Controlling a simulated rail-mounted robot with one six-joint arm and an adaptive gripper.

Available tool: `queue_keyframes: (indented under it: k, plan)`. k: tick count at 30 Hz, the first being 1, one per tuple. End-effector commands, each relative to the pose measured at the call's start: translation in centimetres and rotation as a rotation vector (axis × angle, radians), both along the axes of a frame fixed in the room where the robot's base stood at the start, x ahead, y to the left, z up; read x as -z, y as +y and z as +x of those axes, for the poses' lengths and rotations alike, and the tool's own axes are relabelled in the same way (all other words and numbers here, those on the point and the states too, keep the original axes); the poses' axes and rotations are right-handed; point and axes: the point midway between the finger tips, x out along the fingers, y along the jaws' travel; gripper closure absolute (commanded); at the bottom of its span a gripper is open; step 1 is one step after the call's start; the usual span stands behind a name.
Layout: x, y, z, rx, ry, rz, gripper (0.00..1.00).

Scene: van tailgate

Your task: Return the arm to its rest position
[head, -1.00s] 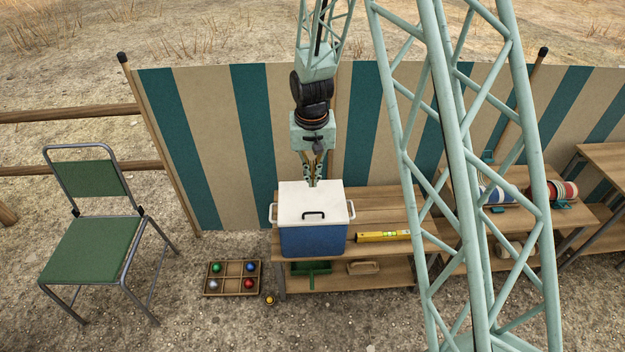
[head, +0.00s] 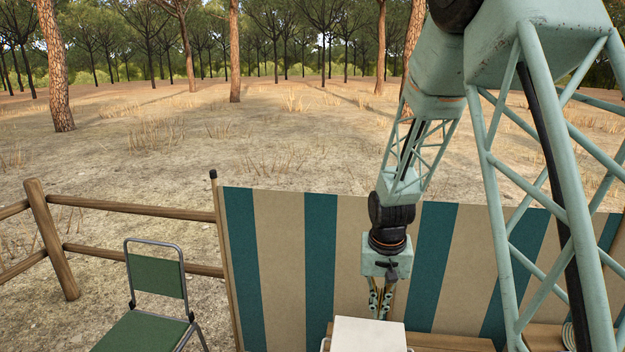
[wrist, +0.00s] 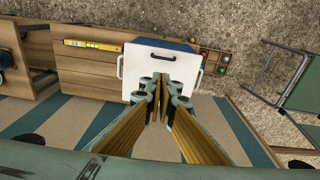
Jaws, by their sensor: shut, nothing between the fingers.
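My gripper (head: 380,315) hangs pointing down at the end of my arm, by the back edge of the white cooler lid (head: 368,335). In the wrist view the two fingers of my gripper (wrist: 161,82) are together with nothing between them. They overlap the near part of the white lid (wrist: 137,75) in that picture. The lid is shut on the blue cooler (wrist: 165,43), and its dark handle shows beyond the fingertips. I cannot tell the exact gap between fingertips and lid.
The cooler stands on a wooden bench (wrist: 90,80) with a yellow level (wrist: 92,44). A striped windbreak (head: 280,260) stands behind the gripper. A green chair (head: 157,275) and a wooden fence (head: 130,258) are left. A compartment tray with coloured balls (wrist: 210,58) lies beside the bench. Open ground lies beyond the windbreak.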

Motion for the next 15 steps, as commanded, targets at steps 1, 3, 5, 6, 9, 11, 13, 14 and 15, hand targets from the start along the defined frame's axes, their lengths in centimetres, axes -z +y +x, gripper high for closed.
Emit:
queue_keyframes:
  k: [1,3,5,6,9,11,13,14,15]
  plan:
    - [-1.1,-0.1,-0.3,-0.001,-0.006,0.0,1.0]
    - [-2.3,-0.2,-0.9,-0.004,-0.01,0.0,1.0]
    - [-3.3,-0.3,-1.4,-0.006,-0.013,-0.001,1.0]
    - [-4.0,-0.3,-1.7,-0.008,-0.017,-0.001,1.0]
    - [-5.7,-0.5,-2.5,-0.013,-0.024,-0.001,1.0]
    - [-6.7,-0.6,-3.1,-0.015,-0.027,-0.001,1.0]
    - [-7.8,-0.7,-3.7,-0.017,-0.032,-0.001,1.0]
    - [-8.3,-0.7,-4.0,-0.019,-0.034,-0.001,1.0]
    - [-9.0,-0.8,-4.4,-0.021,-0.037,-0.002,1.0]
